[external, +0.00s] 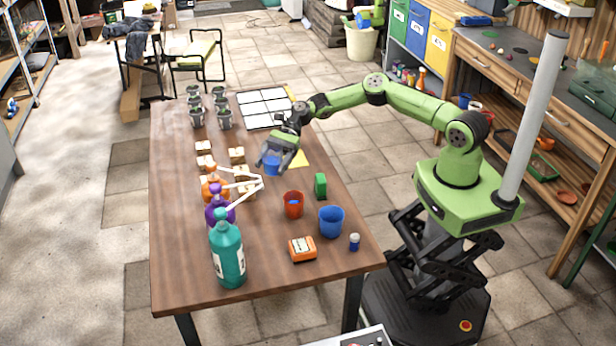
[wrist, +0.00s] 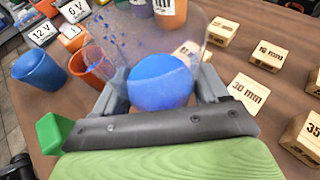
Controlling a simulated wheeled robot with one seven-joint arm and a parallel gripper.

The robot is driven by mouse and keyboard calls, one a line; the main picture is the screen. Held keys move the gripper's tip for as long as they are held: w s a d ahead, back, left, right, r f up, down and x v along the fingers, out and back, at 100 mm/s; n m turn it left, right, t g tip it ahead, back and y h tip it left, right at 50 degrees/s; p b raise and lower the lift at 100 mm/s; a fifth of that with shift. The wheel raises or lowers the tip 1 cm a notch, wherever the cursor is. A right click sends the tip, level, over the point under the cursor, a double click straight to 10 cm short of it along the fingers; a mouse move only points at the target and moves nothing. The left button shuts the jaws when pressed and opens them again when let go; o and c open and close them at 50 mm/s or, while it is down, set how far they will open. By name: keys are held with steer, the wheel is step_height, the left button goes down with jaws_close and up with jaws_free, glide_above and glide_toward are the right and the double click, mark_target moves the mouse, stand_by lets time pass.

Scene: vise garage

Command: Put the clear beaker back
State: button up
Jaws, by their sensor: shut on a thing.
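My gripper (external: 272,158) is shut on the clear beaker (external: 272,168) above the middle of the wooden table. In the wrist view the beaker (wrist: 118,42) is see-through, with blue specks on its wall and a round blue area (wrist: 160,82) at its near end. The fingers (wrist: 163,88) lie on either side of it. I cannot tell whether the blue is its base or something inside.
Wooden blocks (external: 236,155) and pump bottles (external: 228,255) line the table's left side. A white grid (external: 266,107) and small pots (external: 197,117) are at the back.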

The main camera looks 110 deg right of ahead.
mark_target(292, 175)
steer(key=s+d+r+m+t+h+b, duration=0.1)
steer(key=s+d+r+m+t+h, duration=0.2)
steer(key=s, duration=0.4)
steer(key=shift+g, duration=0.6)
steer(key=f+b, duration=0.1)
steer(key=f, duration=0.2)
steer(key=f+b, duration=0.1)
steer(key=f, duration=0.1)
steer(key=d+f+b, duration=0.1)
steer(key=f, duration=0.2)
steer(key=shift+w+f, duration=0.1)
steer(key=shift+f, duration=0.25)
steer(key=shift+f, duration=0.15)
steer(key=o, duration=1.2)
steer(key=shift+r, duration=0.25)
steer(key=p+v, duration=0.1)
steer(key=v, duration=0.5)
steer(key=p+v, duration=0.1)
steer(key=v, duration=0.5)
steer(key=shift+d+f+p, duration=0.15)
steer(key=shift+f+p, duration=0.1)
steer(key=shift+p, duration=0.1)
